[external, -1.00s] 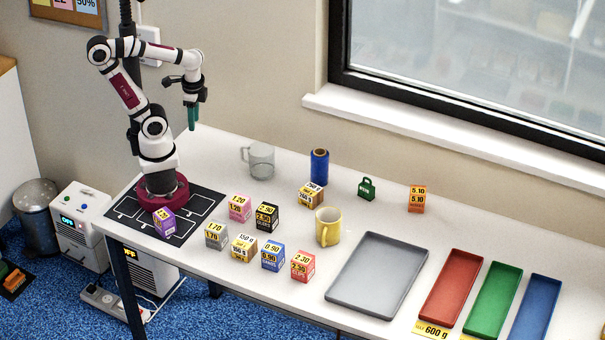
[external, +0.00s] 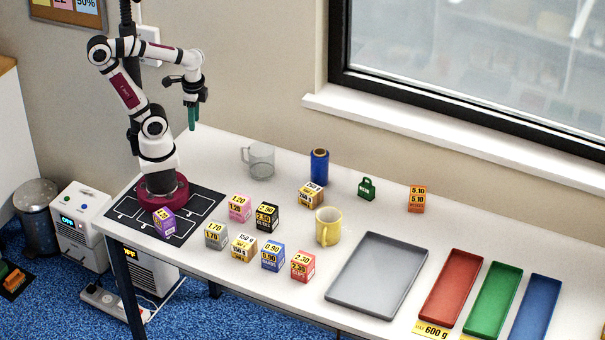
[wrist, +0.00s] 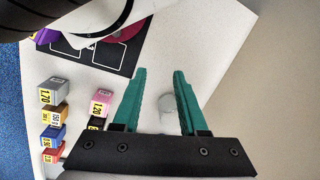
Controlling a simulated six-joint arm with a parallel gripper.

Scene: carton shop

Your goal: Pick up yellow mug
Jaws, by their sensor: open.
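The yellow mug (external: 328,226) stands upright on the white table, right of the small boxes and left of the grey tray. Its handle faces the front left in the external view. I cannot see the mug in the wrist view. My gripper (external: 192,118) is raised above the table's back left, well away from the mug. In the wrist view its green fingers (wrist: 160,98) are apart with nothing held between them. A clear glass mug (wrist: 167,103) shows below, between the fingers; it also stands on the table in the external view (external: 261,161).
Several small price-marked boxes (external: 272,256) stand left of the yellow mug. A blue spool (external: 319,167), a green weight (external: 367,189) and an orange box (external: 417,199) stand behind it. The grey tray (external: 376,276) and red, green and blue trays (external: 491,300) lie to the right.

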